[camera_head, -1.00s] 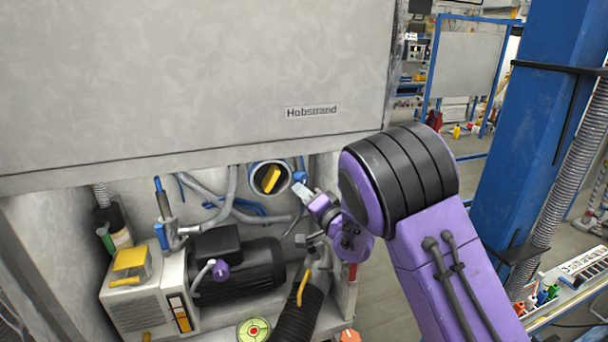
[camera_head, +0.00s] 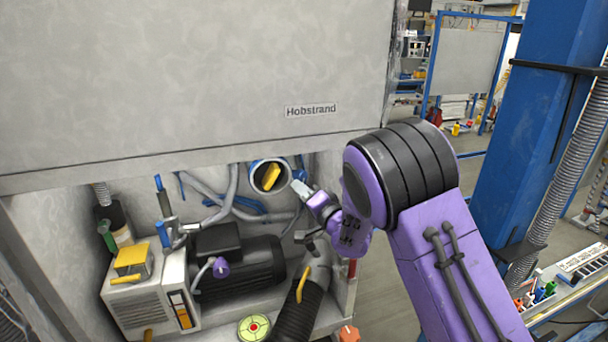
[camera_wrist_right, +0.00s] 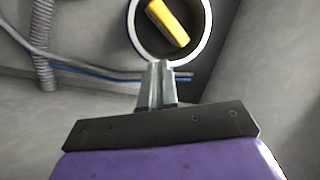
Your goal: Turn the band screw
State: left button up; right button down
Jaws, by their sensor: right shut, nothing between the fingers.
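A yellow bar-shaped piece (camera_head: 270,177) sits tilted inside a round pipe mouth with a blue-and-white rim (camera_head: 254,184), under the grey panel. In the right wrist view the yellow piece (camera_wrist_right: 167,22) shows inside the ring (camera_wrist_right: 206,38). My right gripper (camera_head: 297,185) is shut and empty, its tip just right of the ring in the head view. In the wrist view the closed fingers (camera_wrist_right: 158,66) overlap the ring's lower edge; I cannot tell whether they touch. A yellow lever (camera_head: 303,284) stands at the black ribbed hose. I cannot tell which yellow piece is the band screw. My left gripper is out of view.
A black motor (camera_head: 240,266), a grey box with a yellow top (camera_head: 132,262) and grey hoses crowd the bay below the panel (camera_head: 200,80). A green-and-red round disc (camera_head: 253,328) lies at the front. A blue post (camera_head: 540,110) stands right.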

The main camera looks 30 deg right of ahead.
jog(key=shift+d, duration=0.15)
jog(key=s+d+f, duration=0.1)
jog(key=s, duration=0.5)
dwell(0.5)
jog(key=shift+w+f, duration=0.1)
